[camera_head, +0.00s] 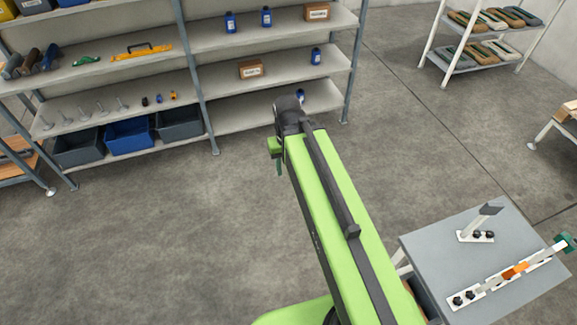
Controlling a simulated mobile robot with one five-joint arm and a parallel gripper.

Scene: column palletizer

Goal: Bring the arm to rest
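My green arm (322,190) reaches from the bottom of the picture up and slightly left, out over the open floor. Its far end has a dark joint (289,112), with a small green part (274,148) of mine at its left side. Whatever hangs beyond that joint is hidden behind the arm. I cannot make out my gripper's fingers, nor anything held in them.
A shelf rack (210,90) with bottles, boxes and bins stands behind the arm's end. A grey table (425,250) with clamps and an orange-marked bar stands at lower right. A white-framed rack (433,45) stands at upper right. The floor (160,250) at left is clear.

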